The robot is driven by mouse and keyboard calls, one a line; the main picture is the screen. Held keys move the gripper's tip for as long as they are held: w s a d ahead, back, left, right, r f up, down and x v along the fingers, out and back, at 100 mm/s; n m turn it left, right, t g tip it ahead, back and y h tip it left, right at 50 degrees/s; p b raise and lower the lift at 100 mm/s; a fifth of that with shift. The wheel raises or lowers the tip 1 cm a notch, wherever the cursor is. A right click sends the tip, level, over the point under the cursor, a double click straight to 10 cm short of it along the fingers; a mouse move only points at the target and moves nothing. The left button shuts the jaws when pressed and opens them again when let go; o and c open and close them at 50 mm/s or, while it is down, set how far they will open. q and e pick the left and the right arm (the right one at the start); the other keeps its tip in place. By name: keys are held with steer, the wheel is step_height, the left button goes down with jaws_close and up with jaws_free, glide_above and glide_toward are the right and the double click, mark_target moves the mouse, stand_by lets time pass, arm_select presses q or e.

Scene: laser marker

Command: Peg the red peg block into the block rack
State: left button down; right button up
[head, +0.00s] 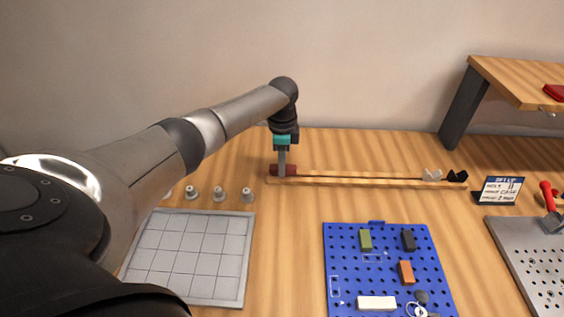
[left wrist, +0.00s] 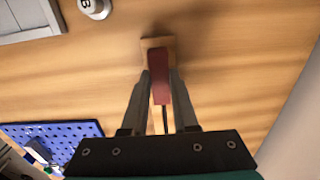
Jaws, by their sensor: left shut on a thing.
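The red peg block (head: 291,170) is at the left end of the long wooden block rack (head: 375,184), which has a dark slot along it. My left gripper (head: 281,169) points down and is shut on the red block. In the left wrist view the red block (left wrist: 159,84) lies between the two fingers of my left gripper (left wrist: 161,76), lined up with the rack (left wrist: 155,42) below it. I cannot tell whether the block is seated or just above the rack. My right gripper is not in view.
A white block (head: 432,174) and a black block (head: 457,176) sit at the rack's right end. A blue pegboard (head: 385,270) with several blocks, a grey grid plate (head: 192,258) and several small knobs (head: 219,193) lie nearer. A raised wooden shelf (head: 520,82) stands at right.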

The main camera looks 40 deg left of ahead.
arm_select(q)
steer(key=shift+f, duration=0.6)
stand_by(0.5)
steer(key=c, duration=0.6)
jaws_free()
step_height(320, 180, up, 15)
steer(key=p, duration=0.2)
steer(key=shift+r, duration=0.15)
